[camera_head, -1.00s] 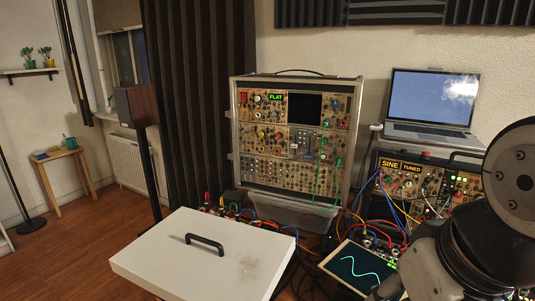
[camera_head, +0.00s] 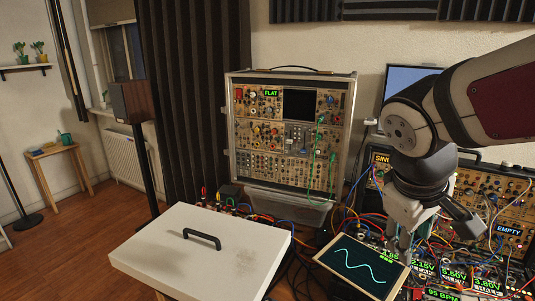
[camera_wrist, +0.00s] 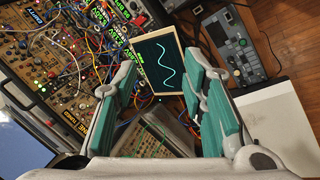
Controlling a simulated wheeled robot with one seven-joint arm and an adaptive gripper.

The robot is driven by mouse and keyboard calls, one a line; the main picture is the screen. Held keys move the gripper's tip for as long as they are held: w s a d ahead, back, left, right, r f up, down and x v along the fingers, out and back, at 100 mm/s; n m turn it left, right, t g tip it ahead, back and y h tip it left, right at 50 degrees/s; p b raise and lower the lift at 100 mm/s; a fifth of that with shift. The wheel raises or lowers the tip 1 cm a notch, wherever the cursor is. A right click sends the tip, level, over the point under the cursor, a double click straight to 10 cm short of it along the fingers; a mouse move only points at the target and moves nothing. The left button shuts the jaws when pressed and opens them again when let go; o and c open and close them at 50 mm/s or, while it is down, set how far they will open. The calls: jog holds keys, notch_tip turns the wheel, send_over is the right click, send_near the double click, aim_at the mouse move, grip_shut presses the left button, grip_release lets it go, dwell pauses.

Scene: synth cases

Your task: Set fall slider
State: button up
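The upright synth case (camera_head: 231,130) stands in the middle of the head view, with rows of tan modules. A group of small sliders (camera_head: 298,138) shows in its middle row; the labels are too small to read, so I cannot tell which is the fall slider. My gripper (camera_head: 398,246) points down at the right, well apart from that case, above the lower synth gear. In the wrist view its teal-padded fingers (camera_wrist: 163,62) are spread apart with nothing held between them. The wave-display screen (camera_wrist: 157,72) shows beyond them.
The framed wave screen (camera_head: 361,266) lies in front of the case. A white lid with a black handle (camera_head: 200,261) lies at the front left. Patch cables (camera_head: 352,215) hang across the right. A laptop (camera_head: 398,84) stands behind my arm.

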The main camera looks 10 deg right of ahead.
jog(key=w+d+n+h+p, duration=0.1)
jog(key=w+d+n+h, duration=0.4)
jog(key=w, duration=0.7)
jog(key=n+t+p, duration=0.3)
jog(key=n+t, duration=1)
jog(key=n, duration=0.9)
send_near(303, 153)
jog(key=b+x, duration=0.1)
jog(key=x, duration=0.7)
jog(key=shift+w+y, duration=0.15)
jog(key=shift+y, duration=0.15)
grip_shut()
